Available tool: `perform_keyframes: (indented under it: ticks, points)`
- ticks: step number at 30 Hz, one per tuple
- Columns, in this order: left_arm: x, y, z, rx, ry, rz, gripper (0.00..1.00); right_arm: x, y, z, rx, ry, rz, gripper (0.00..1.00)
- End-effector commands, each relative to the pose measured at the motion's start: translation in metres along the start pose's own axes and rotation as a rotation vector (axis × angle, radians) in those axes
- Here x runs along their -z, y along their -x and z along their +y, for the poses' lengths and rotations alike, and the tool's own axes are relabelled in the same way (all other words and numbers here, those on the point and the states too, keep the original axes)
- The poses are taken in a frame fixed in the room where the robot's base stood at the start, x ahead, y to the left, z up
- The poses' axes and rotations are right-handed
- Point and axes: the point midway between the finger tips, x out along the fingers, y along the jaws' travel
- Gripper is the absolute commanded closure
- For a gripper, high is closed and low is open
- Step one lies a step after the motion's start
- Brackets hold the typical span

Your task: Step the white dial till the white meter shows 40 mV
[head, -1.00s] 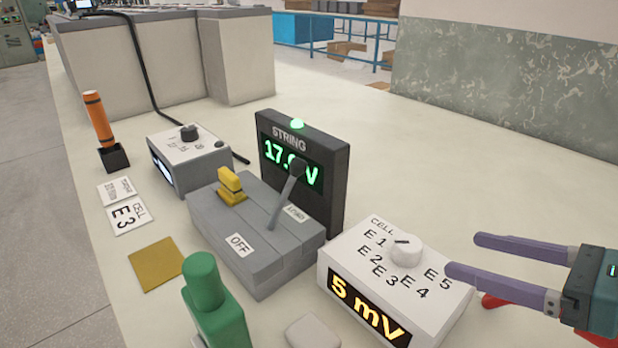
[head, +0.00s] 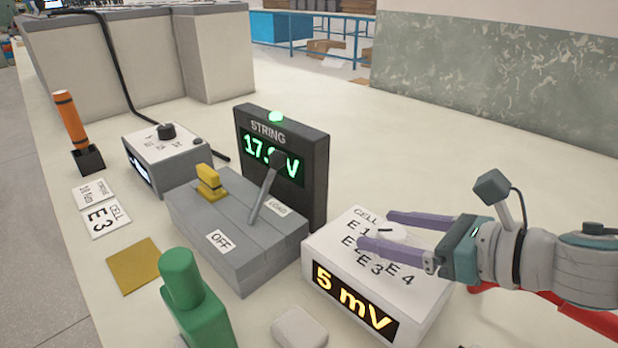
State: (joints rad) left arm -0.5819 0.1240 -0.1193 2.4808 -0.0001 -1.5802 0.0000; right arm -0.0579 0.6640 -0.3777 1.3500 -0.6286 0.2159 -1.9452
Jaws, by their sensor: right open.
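The white meter (head: 420,308) is a white box whose front display reads 5 mV in yellow. Its top carries the word CELL and the marks E1 to E4; E5 is hidden behind my right gripper. The white dial (head: 382,236) sits on that top, partly covered by the fingers. My right gripper (head: 375,230) comes in from the right with its two purple fingers apart, open, one on the far side and one on the near side of the dial. I cannot tell whether they touch it. My left gripper is not in view.
A grey switch box (head: 240,255) with a lever, a yellow handle and an OFF label stands left of the meter. Behind it is the black STRING display (head: 312,185). A green bottle-like object (head: 200,305) and a pale block (head: 299,328) stand in front. Free table lies behind the meter.

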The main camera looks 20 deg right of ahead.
Motion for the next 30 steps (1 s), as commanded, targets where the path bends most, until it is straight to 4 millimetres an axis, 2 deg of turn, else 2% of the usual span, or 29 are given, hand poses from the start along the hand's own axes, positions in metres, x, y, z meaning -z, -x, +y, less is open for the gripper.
perform_keyframes:
  ticks: [6, 27, 30]
  points:
    - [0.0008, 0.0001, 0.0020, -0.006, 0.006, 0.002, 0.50, 0.0001, -0.0001, 0.0003, 0.000, -0.001, 0.000, 0.22]
    - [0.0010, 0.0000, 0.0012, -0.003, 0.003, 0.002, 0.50, 0.0002, 0.0001, 0.0003, 0.000, -0.001, 0.000, 1.00]
    - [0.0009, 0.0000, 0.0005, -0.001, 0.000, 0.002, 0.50, 0.0002, 0.0001, 0.0003, 0.000, -0.001, 0.000, 1.00]
